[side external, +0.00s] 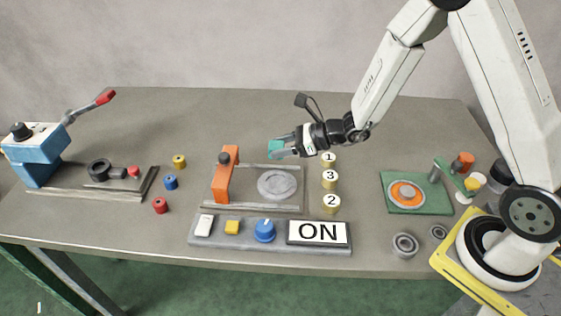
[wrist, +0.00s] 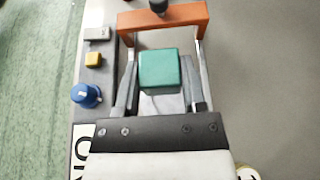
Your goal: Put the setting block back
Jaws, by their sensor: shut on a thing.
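The setting block is a teal cube (wrist: 159,68), held between the fingers of my gripper (wrist: 160,90) in the wrist view. In the side external view the teal block (side external: 275,149) is at the tip of my gripper (side external: 283,147), which reaches in from the right. The block appears raised above the framed fixture with the orange bridge (side external: 224,175) and round grey disc (side external: 277,183). In the wrist view the block and fingers hide most of the disc.
A control panel (side external: 200,243) with a white switch, yellow button, blue knob and "ON" sign lies in front. Numbered yellow cylinders (side external: 329,180) stand right of the fixture. A green plate (side external: 395,207) is further right; a blue press (side external: 35,160) stands left. The back table is clear.

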